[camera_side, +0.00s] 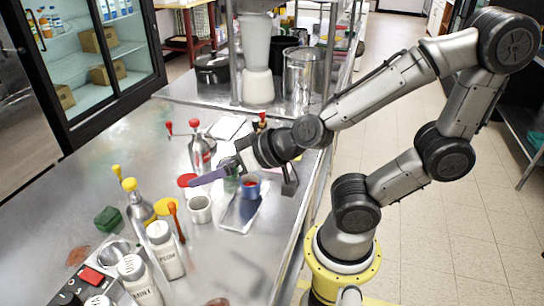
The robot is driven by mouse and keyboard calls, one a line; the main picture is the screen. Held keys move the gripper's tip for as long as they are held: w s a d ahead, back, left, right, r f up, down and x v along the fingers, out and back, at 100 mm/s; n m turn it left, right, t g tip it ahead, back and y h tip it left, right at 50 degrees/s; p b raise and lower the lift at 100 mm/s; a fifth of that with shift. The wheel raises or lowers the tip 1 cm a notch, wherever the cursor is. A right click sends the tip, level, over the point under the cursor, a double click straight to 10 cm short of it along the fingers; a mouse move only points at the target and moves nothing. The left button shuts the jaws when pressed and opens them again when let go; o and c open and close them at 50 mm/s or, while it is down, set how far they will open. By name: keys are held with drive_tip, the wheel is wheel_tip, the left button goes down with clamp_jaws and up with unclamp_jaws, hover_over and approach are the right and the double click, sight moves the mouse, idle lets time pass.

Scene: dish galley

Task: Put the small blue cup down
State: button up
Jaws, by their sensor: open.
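The small blue cup (251,190) appears upright, with something red showing at its top. It is at the upper end of a shallow metal tray (232,222); I cannot tell whether its base touches the tray. My gripper (264,181) is open above and around the cup's area, with one dark finger to the right of the cup. The other finger is partly lost against a purple, flat, long object (208,176) at the left. Any contact between the fingers and the cup is not clear.
A metal cup (200,210) stands left of the tray. A red-capped bottle (199,152) is behind. White shakers (164,250) and yellow-capped bottles (138,205) crowd the front left. A tall metal pot (303,78) stands at the back. The counter's right edge is close to the tray.

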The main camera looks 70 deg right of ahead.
drive_tip(key=s+d+r+n+g, duration=0.1)
drive_tip(key=s+d+r+g, duration=0.1)
drive_tip(key=s, duration=0.3)
drive_tip(key=s+d+r+n+g+h, duration=0.1)
drive_tip(key=s+g, duration=0.2)
drive_tip(key=s, duration=0.3)
drive_tip(key=shift+d+r+n+g, duration=0.35)
drive_tip(key=shift+r+n+g, duration=0.05)
idle(1.2)
